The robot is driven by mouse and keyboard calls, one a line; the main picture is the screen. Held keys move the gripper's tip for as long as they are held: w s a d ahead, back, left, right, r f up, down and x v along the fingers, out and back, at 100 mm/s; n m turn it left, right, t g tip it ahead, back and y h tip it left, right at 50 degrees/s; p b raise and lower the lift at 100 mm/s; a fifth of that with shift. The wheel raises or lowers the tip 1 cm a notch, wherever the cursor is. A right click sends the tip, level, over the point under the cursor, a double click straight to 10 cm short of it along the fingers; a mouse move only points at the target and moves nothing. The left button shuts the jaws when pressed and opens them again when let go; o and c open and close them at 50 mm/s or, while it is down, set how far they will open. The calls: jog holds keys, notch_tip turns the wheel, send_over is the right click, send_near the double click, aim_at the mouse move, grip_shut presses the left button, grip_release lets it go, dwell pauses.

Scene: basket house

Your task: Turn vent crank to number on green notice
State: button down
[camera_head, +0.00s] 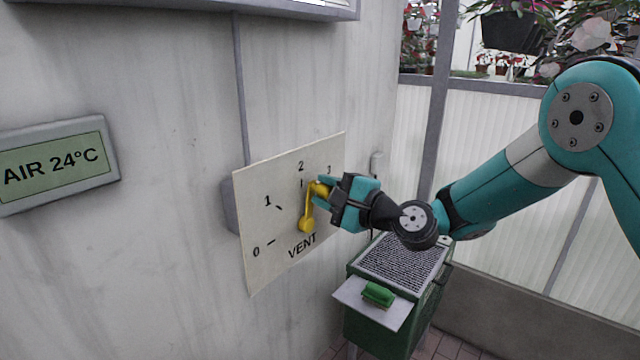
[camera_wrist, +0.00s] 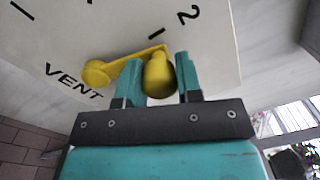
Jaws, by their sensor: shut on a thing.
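The yellow vent crank (camera_head: 306,213) is mounted on a white dial plate (camera_head: 262,232) marked 0, 1, 2, 3 and VENT. Its arm points up from the hub, close to the tick below 2; the exact alignment is hard to tell. My gripper (camera_head: 323,190) is shut on the crank's knob. In the wrist view the knob (camera_wrist: 158,76) sits between the two teal fingers, and the hub lies to the left. A greenish display (camera_head: 54,161) on the left wall reads AIR 24°C. I see no other green notice.
A green box heater (camera_head: 385,325) with a dark grille stands below right of the plate, with a small green object (camera_head: 378,294) on its light shelf. A hanging pot (camera_head: 512,32) and plants are at upper right.

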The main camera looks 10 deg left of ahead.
jog(key=shift+w+d+f+m+t+h+p, duration=0.1)
jog(key=shift+w+d+f+m+p, duration=0.45)
jog(key=shift+m, duration=0.6)
jog(key=shift+w+d+f+m+t+h+p, duration=0.1)
jog(key=shift+w+d+f+m+p, duration=0.15)
jog(key=shift+w+m+p, duration=0.7)
jog(key=shift+w+d+f+m+t+h+p, duration=0.1)
jog(key=shift+w+d+f+m+p, duration=0.25)
jog(key=shift+m, duration=1.05)
jog(key=shift+f, duration=0.1)
jog(key=c, duration=0.8)
grip_release()
jog(key=shift+s, duration=0.1)
